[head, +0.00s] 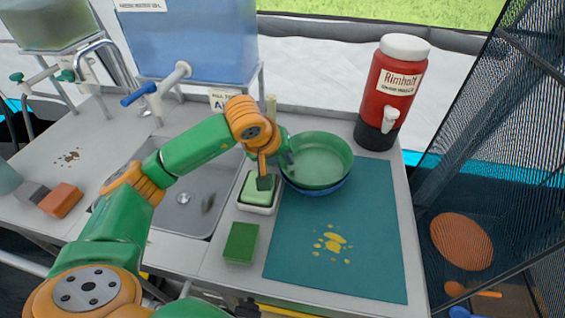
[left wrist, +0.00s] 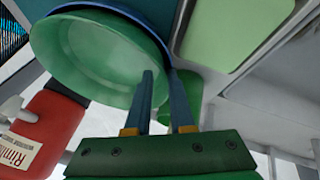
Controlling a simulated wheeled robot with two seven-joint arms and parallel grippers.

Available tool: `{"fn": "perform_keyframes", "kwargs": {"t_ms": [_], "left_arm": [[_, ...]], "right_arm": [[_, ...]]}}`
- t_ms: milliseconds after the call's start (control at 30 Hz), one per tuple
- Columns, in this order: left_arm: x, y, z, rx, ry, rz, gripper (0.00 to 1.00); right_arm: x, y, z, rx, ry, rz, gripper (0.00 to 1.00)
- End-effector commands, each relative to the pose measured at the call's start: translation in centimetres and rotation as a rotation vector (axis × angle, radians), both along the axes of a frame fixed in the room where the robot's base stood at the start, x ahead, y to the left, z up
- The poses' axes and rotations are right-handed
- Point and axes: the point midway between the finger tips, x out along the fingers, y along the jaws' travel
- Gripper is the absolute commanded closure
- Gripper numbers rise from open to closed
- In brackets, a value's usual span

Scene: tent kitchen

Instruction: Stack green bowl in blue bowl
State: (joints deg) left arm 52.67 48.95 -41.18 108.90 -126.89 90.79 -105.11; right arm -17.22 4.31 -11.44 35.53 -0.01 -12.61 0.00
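The green bowl (head: 320,158) sits nested in the blue bowl (head: 325,190) on the teal mat; only the blue bowl's rim and side show beneath it. In the left wrist view the green bowl (left wrist: 90,50) tilts with the camera, and the blue bowl (left wrist: 125,12) shows as a band along its edge. My left gripper (head: 277,171) is at the left rim of the bowls. In the left wrist view its fingers (left wrist: 164,88) stand apart, one over the green bowl's inside and one outside the rim. My right gripper does not show.
The teal mat (head: 300,235) has yellow spots. A soap dish (head: 258,209) with a green block and a green sponge (head: 241,242) lie left of it. The sink (head: 190,215) is further left. A red dispenser (head: 390,95) stands behind right.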

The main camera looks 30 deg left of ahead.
Motion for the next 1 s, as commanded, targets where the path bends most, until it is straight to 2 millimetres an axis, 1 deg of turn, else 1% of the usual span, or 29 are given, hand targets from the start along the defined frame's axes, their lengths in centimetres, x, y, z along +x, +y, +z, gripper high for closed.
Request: {"fn": "perform_keyframes", "kwargs": {"t_ms": [33, 267, 367, 467, 567, 700, 800, 900, 1000], "left_arm": [[-0.8, -0.4, -1.5, 0.001, 0.048, -0.014, 0.66], [-0.8, -0.4, -1.6, 0.001, 0.048, -0.014, 0.66], [-1.0, -0.4, -1.1, 0.001, 0.046, -0.015, 0.66], [-1.7, -0.3, 0.2, 0.002, 0.042, -0.014, 0.66], [-2.7, -0.1, 2.4, 0.003, 0.036, -0.013, 0.66], [-4.4, 0.1, 5.9, 0.003, 0.03, -0.011, 0.66], [-5.4, 0.2, 7.9, 0.001, 0.028, -0.01, 0.66], [-6.0, 0.3, 9.1, 0.0, 0.029, -0.009, 0.66], [-6.3, 0.3, 9.6, 0.001, 0.03, -0.009, 0.66]], "right_arm": [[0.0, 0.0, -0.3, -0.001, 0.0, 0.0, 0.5], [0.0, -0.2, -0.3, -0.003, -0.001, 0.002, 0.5], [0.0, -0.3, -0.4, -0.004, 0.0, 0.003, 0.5], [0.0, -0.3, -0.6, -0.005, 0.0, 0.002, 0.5], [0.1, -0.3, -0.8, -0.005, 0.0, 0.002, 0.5], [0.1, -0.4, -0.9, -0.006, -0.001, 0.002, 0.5], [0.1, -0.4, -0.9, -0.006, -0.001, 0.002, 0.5], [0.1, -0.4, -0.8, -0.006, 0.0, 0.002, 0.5], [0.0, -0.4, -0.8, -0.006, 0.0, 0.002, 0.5]]}}
